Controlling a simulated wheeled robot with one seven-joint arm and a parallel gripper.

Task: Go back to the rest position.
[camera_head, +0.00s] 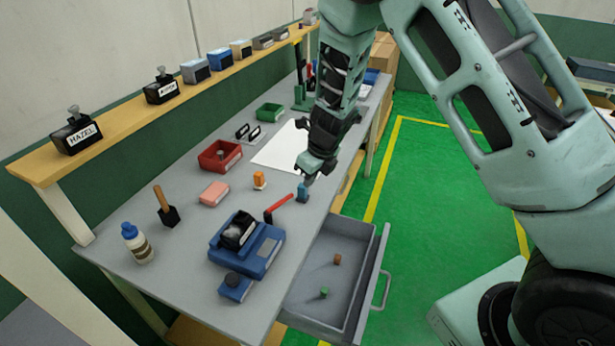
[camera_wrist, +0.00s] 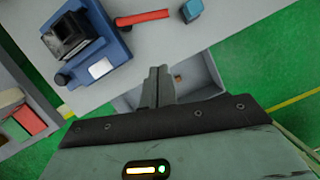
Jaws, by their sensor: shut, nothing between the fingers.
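My gripper (camera_head: 309,179) is at the end of my arm, by the front edge of the grey workbench (camera_head: 185,285). In the head view it appears just above a small blue clip (camera_head: 303,194); any gap is hard to judge. In the wrist view my gripper (camera_wrist: 158,70) has its two fingers together, with nothing between them. There the blue clip (camera_wrist: 192,10) stands apart from the fingertips, beside a red bar (camera_wrist: 142,18). The fingers partly cover the open drawer (camera_wrist: 203,78).
A blue device (camera_head: 262,250), orange clip (camera_head: 259,180), red bin (camera_head: 213,163) and bottle (camera_head: 137,244) stand on the bench.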

